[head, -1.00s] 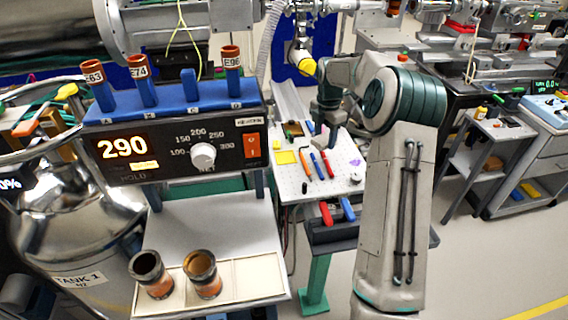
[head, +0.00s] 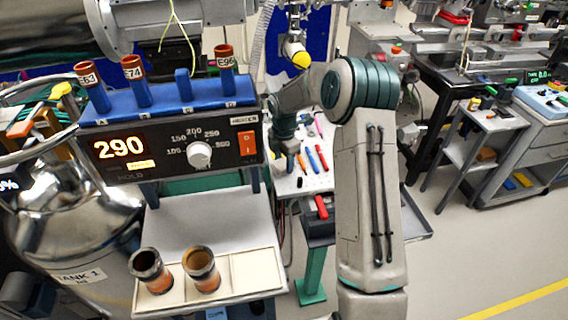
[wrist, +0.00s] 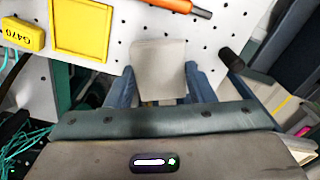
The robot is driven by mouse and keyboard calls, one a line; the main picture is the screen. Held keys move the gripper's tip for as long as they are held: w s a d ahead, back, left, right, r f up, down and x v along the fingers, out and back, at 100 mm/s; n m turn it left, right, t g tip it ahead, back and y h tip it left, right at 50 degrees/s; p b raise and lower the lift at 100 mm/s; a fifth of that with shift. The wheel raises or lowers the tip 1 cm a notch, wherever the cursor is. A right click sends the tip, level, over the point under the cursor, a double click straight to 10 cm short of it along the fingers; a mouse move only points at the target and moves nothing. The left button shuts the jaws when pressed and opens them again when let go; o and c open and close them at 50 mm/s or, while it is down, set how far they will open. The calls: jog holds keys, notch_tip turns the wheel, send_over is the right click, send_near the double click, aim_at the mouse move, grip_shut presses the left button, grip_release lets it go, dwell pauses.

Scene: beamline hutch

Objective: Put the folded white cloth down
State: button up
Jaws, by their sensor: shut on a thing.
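In the wrist view the folded white cloth (wrist: 158,62) is a small pale grey-white pad between the two blue fingers of my gripper (wrist: 160,84). The gripper is shut on it, and the cloth sticks out past the fingertips. Behind it is a white perforated board (wrist: 112,86); I cannot tell whether the cloth touches it. In the head view my gripper (head: 291,160) is at the left edge of this board, and the cloth cannot be made out there.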

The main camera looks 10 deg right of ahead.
jog(key=shift+f, duration=1)
jog(key=shift+f, duration=0.1)
jog(key=o, duration=1)
jog(key=shift+o, duration=0.2)
